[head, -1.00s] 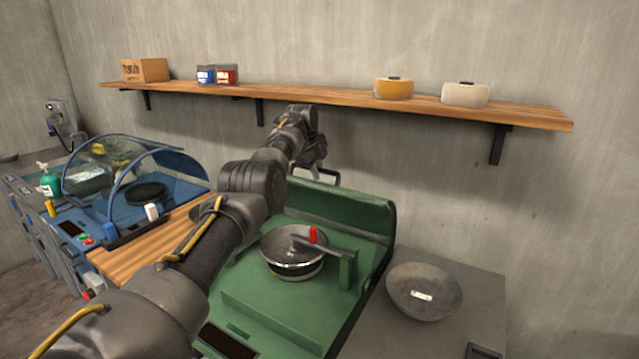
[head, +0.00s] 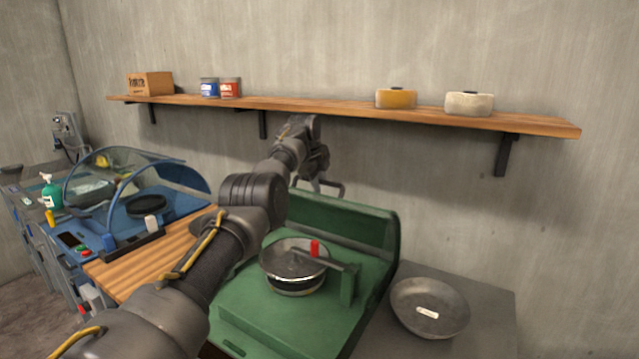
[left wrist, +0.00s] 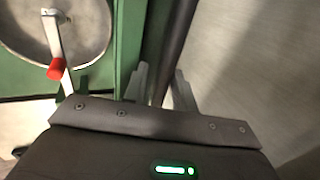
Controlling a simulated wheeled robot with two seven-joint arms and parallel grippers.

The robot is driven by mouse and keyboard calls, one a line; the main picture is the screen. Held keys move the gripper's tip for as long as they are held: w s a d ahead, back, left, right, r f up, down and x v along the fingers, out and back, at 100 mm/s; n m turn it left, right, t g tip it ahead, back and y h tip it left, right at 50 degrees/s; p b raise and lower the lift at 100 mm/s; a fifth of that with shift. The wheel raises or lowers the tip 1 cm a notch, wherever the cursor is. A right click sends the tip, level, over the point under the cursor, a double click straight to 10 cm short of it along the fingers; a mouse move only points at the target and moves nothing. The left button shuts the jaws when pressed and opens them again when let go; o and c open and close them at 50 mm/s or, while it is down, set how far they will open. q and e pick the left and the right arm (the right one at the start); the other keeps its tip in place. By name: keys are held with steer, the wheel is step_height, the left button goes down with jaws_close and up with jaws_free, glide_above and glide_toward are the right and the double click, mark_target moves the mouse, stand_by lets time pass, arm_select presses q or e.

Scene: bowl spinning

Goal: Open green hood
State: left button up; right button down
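The green hood (head: 345,222) is swung up and back at the rear of the green machine (head: 245,308), leaving the machine's top exposed. A dark handle (head: 337,184) sticks up from the hood's upper edge. My left gripper (head: 318,183) is at the handle's left part, behind the hood's top edge; whether it touches is unclear. In the left wrist view my two fingers (left wrist: 158,86) are apart, with a dark bar running between or behind them. A metal bowl (head: 293,260) with a red-knobbed arm (head: 315,248) sits on the machine. My right gripper is not in view.
A grey bowl (head: 430,306) sits on the grey table (head: 488,318) at right. A blue machine (head: 180,205) with a clear hood stands left, beside a wooden surface (head: 130,270).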

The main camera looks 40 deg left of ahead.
arm_select(q)
steer(key=shift+s+f, duration=0.1)
steer(key=shift+f, duration=0.05)
